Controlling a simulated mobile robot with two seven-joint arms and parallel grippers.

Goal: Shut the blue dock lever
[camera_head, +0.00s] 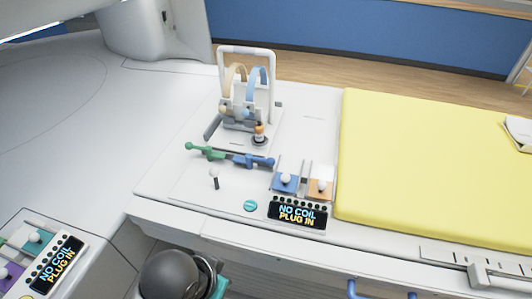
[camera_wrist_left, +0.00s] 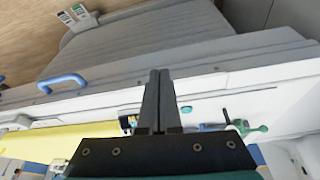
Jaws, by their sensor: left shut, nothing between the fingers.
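The blue dock (camera_head: 285,185) is on the white console panel in the head view. A white ball knob (camera_head: 286,178) shows on it, and thin upright grey rails rise behind it. I cannot tell how far its lever is swung. The display (camera_head: 297,213) in front of it reads "NO COIL PLUG IN". My left gripper (camera_wrist_left: 159,74) shows in the left wrist view with its two dark fingers together and nothing between them. It is apart from the dock. In that view the fingers hide part of the panel. My right gripper is in neither view.
An orange dock (camera_head: 320,189) sits just right of the blue one. Green (camera_head: 205,151) and blue (camera_head: 253,161) handles lie behind. A small stick (camera_head: 215,180) stands to the left. A rack (camera_head: 247,52) stands at the back. A yellow mattress (camera_head: 430,165) fills the right.

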